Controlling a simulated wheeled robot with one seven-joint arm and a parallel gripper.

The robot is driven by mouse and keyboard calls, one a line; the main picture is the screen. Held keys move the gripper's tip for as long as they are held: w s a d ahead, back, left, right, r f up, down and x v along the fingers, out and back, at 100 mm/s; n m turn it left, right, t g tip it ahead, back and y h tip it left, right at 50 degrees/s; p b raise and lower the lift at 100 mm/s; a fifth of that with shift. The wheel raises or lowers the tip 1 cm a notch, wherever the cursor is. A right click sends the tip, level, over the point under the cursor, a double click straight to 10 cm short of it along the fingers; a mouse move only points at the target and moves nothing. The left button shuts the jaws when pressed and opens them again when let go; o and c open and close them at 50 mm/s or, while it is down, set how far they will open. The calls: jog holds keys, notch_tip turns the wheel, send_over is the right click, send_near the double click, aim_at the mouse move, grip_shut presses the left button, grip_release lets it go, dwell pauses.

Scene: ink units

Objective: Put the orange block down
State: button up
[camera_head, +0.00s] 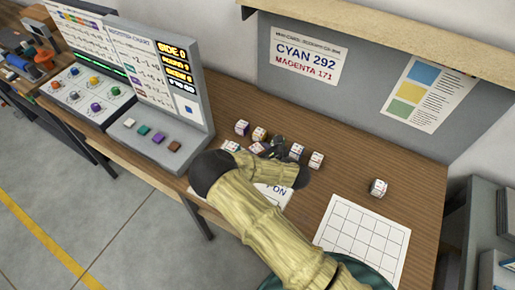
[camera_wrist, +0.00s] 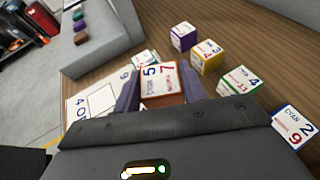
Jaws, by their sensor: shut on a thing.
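The orange block (camera_wrist: 158,84) is in the wrist view, with a white label reading 5 and 7 on top and an orange-brown side facing me. My gripper (camera_wrist: 160,92) is shut on it, one dark finger on each side. In the head view my gripper (camera_head: 274,148) is over the table among the blocks, and a white-topped block with reddish edges (camera_head: 257,148) shows at its left. I cannot tell whether the held block touches the table.
Near my gripper stand a purple block (camera_wrist: 183,38), a yellow block (camera_wrist: 207,58), a green block (camera_wrist: 241,80) and a blue block (camera_wrist: 293,125). A lone block (camera_head: 379,187) stands right, by a white grid sheet (camera_head: 362,238). A grey console (camera_head: 160,125) is left.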

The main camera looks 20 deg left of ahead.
jog(key=shift+f+b, duration=1.65)
jog(key=shift+f, duration=1.05)
jog(key=shift+f+b, duration=0.45)
jog(key=shift+f, duration=0.15)
jog(key=o, duration=1.1)
jog(key=shift+c, duration=0.2)
jog(key=shift+d, duration=0.1)
jog(key=b+v, duration=0.2)
jog(key=v, duration=1.2)
jog(key=shift+s+d+r+b, duration=0.15)
jog(key=shift+d+b, duration=0.1)
jog(key=shift+b, duration=0.15)
jog(key=shift+v, duration=1.35)
jog(key=shift+a+r, duration=0.1)
